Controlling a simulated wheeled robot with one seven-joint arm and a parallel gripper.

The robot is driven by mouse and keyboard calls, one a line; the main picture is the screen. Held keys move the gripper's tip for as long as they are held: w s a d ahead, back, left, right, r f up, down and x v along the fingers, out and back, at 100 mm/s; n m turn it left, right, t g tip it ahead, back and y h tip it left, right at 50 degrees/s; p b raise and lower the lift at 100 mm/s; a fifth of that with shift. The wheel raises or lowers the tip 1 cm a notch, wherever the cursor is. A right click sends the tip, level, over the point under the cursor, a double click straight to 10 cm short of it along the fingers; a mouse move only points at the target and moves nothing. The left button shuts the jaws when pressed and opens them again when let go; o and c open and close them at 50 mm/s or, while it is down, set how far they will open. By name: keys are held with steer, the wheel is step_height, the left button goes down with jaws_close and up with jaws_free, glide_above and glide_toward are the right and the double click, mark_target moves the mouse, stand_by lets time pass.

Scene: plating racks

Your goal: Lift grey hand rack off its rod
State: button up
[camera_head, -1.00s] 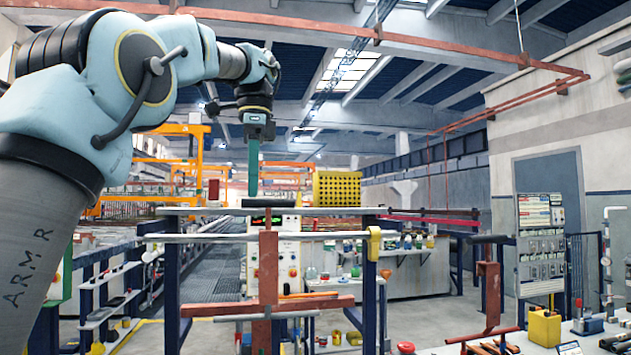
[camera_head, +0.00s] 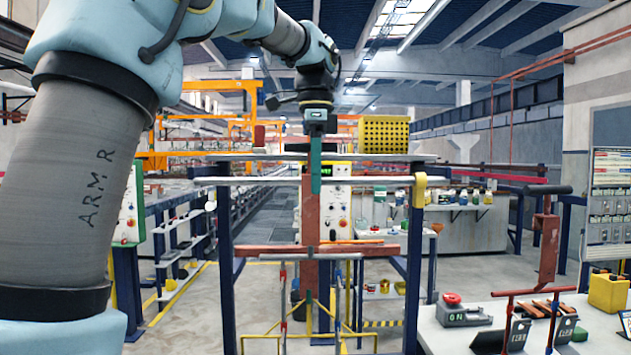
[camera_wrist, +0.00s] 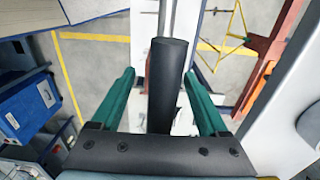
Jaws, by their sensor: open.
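A hand rack with a red-brown body (camera_head: 310,210) and a dark grey handle hangs at the pale horizontal rod (camera_head: 260,181) of a blue-post stand. Its red-brown crossbar lies lower down, with thin grey parts below it. My gripper (camera_head: 316,190) points down at the top of the rack, and a green finger overlaps the body in the head view. In the wrist view, the dark grey handle (camera_wrist: 168,85) lies between the two open green fingers (camera_wrist: 160,76). Gaps show on both sides, so the fingers are not closed on it. The hook on the rod is hidden.
A second red-brown rack (camera_head: 548,240) with a dark handle stands at the right, by a bench with a yellow container (camera_head: 608,292) and a grey switch box (camera_head: 462,312).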

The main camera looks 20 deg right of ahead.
steer(key=shift+f, duration=0.45)
jaws_close()
stand_by(0.4)
stand_by(0.8)
steer(key=c, duration=0.7)
jaws_free()
jaws_close()
